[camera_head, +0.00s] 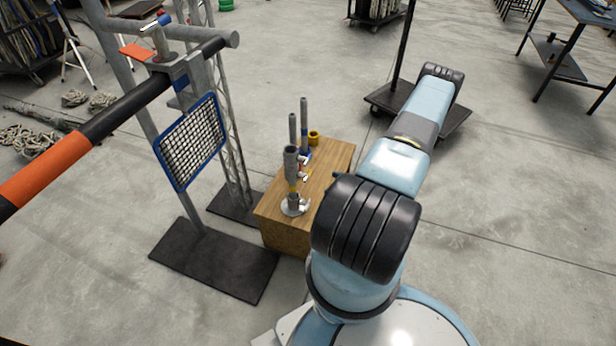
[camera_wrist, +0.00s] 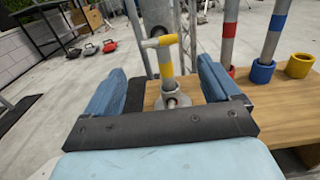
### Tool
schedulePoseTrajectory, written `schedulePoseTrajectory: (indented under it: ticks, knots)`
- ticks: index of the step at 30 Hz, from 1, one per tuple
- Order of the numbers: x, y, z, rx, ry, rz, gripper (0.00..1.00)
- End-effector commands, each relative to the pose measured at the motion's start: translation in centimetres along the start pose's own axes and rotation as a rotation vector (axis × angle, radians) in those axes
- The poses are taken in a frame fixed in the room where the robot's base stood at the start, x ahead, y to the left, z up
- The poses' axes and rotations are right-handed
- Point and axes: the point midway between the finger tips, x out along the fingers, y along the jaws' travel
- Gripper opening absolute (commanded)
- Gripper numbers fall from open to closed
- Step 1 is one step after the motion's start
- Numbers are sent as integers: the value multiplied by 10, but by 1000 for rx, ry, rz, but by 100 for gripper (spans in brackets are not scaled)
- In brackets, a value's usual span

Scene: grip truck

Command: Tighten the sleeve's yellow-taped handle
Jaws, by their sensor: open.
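Contact is not visible. The head view does not show my gripper.
The wooden box (camera_head: 335,165) also bears two poles, with red tape (camera_wrist: 230,30) and blue tape (camera_wrist: 273,22), and an empty yellow ring (camera_wrist: 299,65). A metal stand with a blue-framed mesh (camera_head: 190,142) is left of the box.

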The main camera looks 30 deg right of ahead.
Motion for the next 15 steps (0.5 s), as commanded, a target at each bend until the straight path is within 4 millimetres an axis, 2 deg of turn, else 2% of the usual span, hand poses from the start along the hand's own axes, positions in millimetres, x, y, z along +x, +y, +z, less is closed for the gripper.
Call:
schedulePoseTrajectory:
  ticks: [15]
  knots:
    - [90, 1, 0, -1, 0, 3, 89]
